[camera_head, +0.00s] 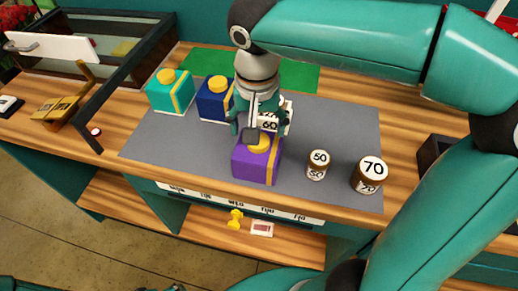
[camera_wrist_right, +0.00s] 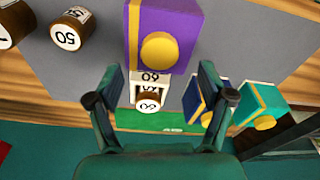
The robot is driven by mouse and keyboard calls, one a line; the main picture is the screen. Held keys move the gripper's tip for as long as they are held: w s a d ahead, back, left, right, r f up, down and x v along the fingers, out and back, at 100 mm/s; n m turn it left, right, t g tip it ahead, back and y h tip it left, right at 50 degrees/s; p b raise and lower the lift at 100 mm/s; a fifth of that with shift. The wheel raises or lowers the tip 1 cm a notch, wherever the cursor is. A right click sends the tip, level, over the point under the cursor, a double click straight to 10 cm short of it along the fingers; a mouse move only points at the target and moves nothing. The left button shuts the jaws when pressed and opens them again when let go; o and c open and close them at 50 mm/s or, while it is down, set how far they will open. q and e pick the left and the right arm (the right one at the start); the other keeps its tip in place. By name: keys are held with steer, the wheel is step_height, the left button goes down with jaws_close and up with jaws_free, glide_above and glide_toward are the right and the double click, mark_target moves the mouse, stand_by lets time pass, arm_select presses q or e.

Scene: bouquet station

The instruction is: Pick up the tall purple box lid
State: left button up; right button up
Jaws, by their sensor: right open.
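The tall purple box (camera_head: 246,162) stands near the front edge of the grey mat, with a yellow stripe and a round yellow knob (camera_head: 258,145) on its lid. The seam between lid and box is not clear to me. In the right wrist view the purple box (camera_wrist_right: 185,28) and its knob (camera_wrist_right: 159,49) are at the top centre, beyond the fingertips. My right gripper (camera_head: 262,122) points down, open and empty, just above and behind the knob; its spread fingers (camera_wrist_right: 160,72) also show in the wrist view. My left gripper is not in view.
A teal box (camera_head: 167,96) and a navy box (camera_head: 212,104) stand left. A white-labelled 60 item (camera_head: 270,122) is partly hidden behind my right gripper. Jars marked 50 (camera_head: 318,165) and 70 (camera_head: 369,175) stand right. The grey mat (camera_head: 345,125) is clear behind the jars.

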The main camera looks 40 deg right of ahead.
mark_target(258, 154)
steer(key=shift+w+d+f, duration=0.1)
steer(key=shift+w+f, duration=0.05)
steer(key=shift+f, duration=0.7)
steer(key=shift+w+d+f, duration=0.1)
steer(key=shift+d+f, duration=0.05)
steer(key=shift+f, duration=0.75)
steer(key=shift+w+d+f, duration=0.1)
steer(key=shift+w+f, duration=0.05)
steer(key=shift+f, duration=0.7)
steer(key=c, duration=1.2)
